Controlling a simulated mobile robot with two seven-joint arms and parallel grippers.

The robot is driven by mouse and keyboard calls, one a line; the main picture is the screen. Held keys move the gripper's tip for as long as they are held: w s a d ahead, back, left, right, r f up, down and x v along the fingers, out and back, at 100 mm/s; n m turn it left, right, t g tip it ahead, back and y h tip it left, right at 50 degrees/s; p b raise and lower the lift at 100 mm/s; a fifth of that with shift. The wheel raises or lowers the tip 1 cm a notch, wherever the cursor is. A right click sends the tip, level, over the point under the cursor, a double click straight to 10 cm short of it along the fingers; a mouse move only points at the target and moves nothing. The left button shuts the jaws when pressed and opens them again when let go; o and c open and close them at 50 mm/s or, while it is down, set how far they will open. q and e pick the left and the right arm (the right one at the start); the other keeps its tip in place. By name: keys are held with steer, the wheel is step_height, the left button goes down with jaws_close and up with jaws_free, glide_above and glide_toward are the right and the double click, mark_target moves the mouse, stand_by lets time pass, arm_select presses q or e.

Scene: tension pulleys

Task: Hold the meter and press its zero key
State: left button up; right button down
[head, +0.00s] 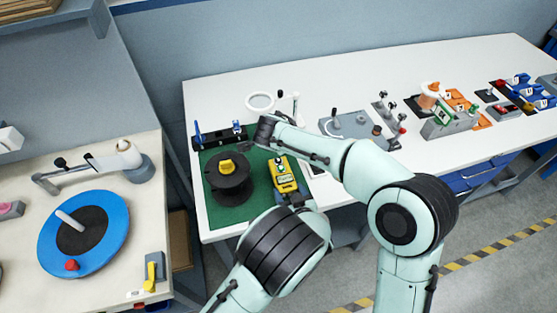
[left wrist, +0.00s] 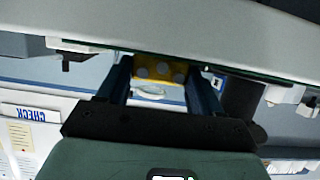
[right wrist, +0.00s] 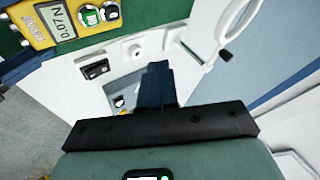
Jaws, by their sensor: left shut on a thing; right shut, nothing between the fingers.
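The yellow meter (head: 284,172) is at the right part of the green mat. My left gripper (head: 296,196) is shut on its near end. In the left wrist view the meter's yellow end (left wrist: 158,68) is between the fingers (left wrist: 160,75). In the right wrist view the meter (right wrist: 45,28) is at the upper left. My right gripper (right wrist: 155,72) is shut and empty, apart from the meter. In the head view it (head: 262,132) is up and left of the meter.
A black spool with a yellow top (head: 228,172) stands on the green mat (head: 232,214), left of the meter. A dark rack with blue handles (head: 219,136) and a white ring (head: 260,102) are behind. A grey fixture (head: 350,124) stands to the right.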

mark_target(278, 163)
steer(key=shift+s+a+r+n+t, duration=0.1)
steer(key=shift+a+r+n+t, duration=0.3)
steer(key=shift+n, duration=0.4)
steer(key=shift+f, duration=0.2)
steer(key=shift+f, duration=4.3)
steer(key=shift+f, duration=0.4)
